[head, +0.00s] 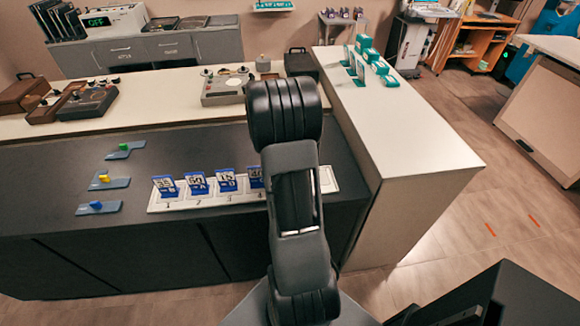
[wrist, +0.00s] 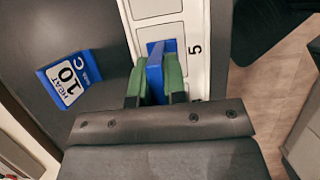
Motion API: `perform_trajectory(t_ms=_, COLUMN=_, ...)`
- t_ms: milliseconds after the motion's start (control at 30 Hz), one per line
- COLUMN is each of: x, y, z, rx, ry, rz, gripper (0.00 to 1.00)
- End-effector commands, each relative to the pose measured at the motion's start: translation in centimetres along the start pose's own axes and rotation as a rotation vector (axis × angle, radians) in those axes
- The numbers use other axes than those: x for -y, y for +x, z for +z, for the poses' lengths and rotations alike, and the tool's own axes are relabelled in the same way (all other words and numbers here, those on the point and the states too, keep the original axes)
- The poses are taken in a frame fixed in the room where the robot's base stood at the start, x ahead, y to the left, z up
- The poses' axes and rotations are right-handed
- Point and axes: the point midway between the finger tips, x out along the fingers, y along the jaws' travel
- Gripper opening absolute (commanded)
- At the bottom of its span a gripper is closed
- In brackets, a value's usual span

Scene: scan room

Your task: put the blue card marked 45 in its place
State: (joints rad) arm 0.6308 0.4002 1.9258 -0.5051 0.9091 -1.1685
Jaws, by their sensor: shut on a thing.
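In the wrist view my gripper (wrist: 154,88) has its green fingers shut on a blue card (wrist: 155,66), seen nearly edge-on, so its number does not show. The card is over the white numbered rack (wrist: 156,8), at the place marked 5. I cannot tell whether it is seated or just above. In the head view the rack (head: 157,208) holds upright blue cards at places 1 to 4; the one at 4 (head: 256,178) reads about 40. My arm hides place 5, the gripper and the held card there.
A blue card marked 10 (wrist: 66,80) is on the dark counter (wrist: 95,40) beside the rack. Small plates with green (head: 124,151), yellow (head: 109,181) and blue (head: 99,207) parts lie left of the rack. A white counter (head: 400,130) stands right.

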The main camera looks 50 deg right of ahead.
Motion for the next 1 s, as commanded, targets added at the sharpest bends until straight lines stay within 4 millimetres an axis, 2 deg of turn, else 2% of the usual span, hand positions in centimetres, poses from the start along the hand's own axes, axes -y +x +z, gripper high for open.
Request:
perform_trajectory(t_ms=267, x=-0.2, y=2.9, z=-1.3, rx=0.000, ry=-0.002, rz=-0.003, gripper=0.00)
perform_trajectory(t_ms=667, x=-0.2, y=3.4, z=-1.5, rx=0.000, ry=0.000, rz=-0.001, gripper=0.00)
perform_trajectory(t_ms=700, x=-0.2, y=3.5, z=-1.5, rx=0.000, ry=0.000, rz=-0.001, gripper=0.13)
perform_trajectory(t_ms=933, x=-0.2, y=3.4, z=-1.5, rx=0.000, ry=0.000, rz=-0.001, gripper=0.35)
perform_trajectory(t_ms=1000, x=-0.2, y=3.4, z=-1.5, rx=0.000, ry=0.000, rz=-0.001, gripper=0.38)
